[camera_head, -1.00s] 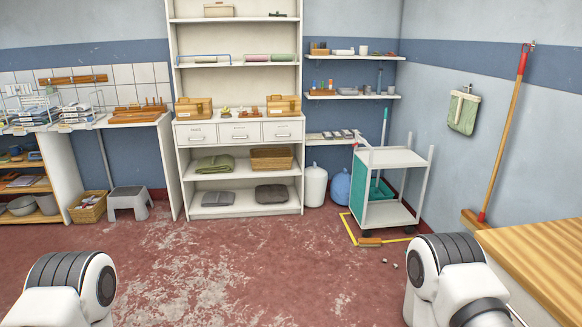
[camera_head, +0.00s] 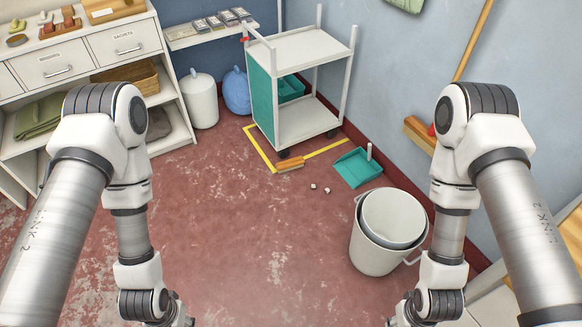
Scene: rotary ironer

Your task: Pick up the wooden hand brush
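What looks like the wooden hand brush (camera_head: 290,164) lies on the red floor by the yellow floor line, just in front of the white cart. It is small, with a light brown wooden body. A teal dustpan (camera_head: 358,168) with a pale upright handle lies to its right, apart from it. My two arms hang down at the left and right of the view, short of the brush. Their wrists reach the bottom edge, and the fingers of both grippers are cut off below it.
The white cart (camera_head: 312,121) stands behind the brush. Nested pale buckets (camera_head: 368,252) stand right of centre, near the right arm. A few small white bits (camera_head: 327,190) lie near the brush. A broom head (camera_head: 420,133) rests by the right wall. The floor in front is clear.

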